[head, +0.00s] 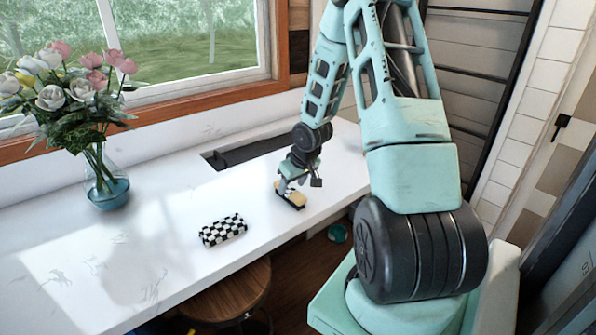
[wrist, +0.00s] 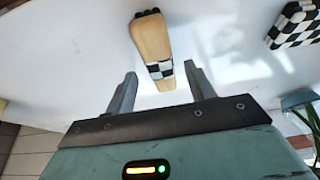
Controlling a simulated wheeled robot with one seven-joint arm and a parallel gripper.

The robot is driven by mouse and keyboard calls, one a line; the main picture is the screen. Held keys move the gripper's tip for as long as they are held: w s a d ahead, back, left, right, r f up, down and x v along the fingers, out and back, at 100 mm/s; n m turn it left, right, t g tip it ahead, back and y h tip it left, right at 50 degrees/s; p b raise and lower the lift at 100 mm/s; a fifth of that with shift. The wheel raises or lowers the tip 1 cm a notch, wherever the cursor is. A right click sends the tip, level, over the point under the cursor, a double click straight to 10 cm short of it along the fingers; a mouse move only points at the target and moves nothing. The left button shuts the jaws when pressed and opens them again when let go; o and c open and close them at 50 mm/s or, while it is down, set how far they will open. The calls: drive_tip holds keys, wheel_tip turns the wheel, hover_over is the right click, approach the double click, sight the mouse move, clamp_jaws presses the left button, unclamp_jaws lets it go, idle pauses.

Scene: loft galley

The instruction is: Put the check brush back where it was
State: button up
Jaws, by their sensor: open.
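The check brush (wrist: 152,38) has a pale wooden body, a black-and-white checked band and dark bristles or knobs at its far end. In the head view the brush (head: 291,198) lies on the white counter near its front edge, right below my gripper (head: 297,182), which partly hides it. In the wrist view my gripper (wrist: 160,73) is open, with its fingers apart on either side of the brush's checked end. I cannot tell whether either finger touches it.
A black-and-white checked block (head: 222,230) lies on the counter (head: 150,240) to the left. A flower vase (head: 108,190) stands farther left. A long dark recess or tray (head: 255,151) lies behind my gripper. A wooden stool (head: 228,293) stands below the front edge.

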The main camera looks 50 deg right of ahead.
drive_tip(key=p+v, duration=0.1)
drive_tip(key=v, duration=0.7)
drive_tip(key=shift+r, duration=0.15)
drive_tip(key=s+a+r+n+g+y, duration=0.1)
drive_tip(key=a+r+n, duration=0.2)
drive_tip(key=a, duration=1.1)
drive_tip(key=a+r+n+g, duration=0.1)
drive_tip(key=a+r+n, duration=0.2)
drive_tip(key=a, duration=1.1)
drive_tip(key=s+a+r+n+g, duration=0.2)
drive_tip(key=s+a+r+n, duration=0.1)
drive_tip(key=s+a, duration=1.2)
drive_tip(key=shift+s+r+n+y, duration=0.25)
drive_tip(key=shift+s+n, duration=0.45)
drive_tip(key=shift+s, duration=0.5)
drive_tip(key=shift+a+f, duration=0.1)
drive_tip(key=shift+f, duration=0.05)
wheel_tip(320, 180, down, 12)
drive_tip(key=b, duration=1.2)
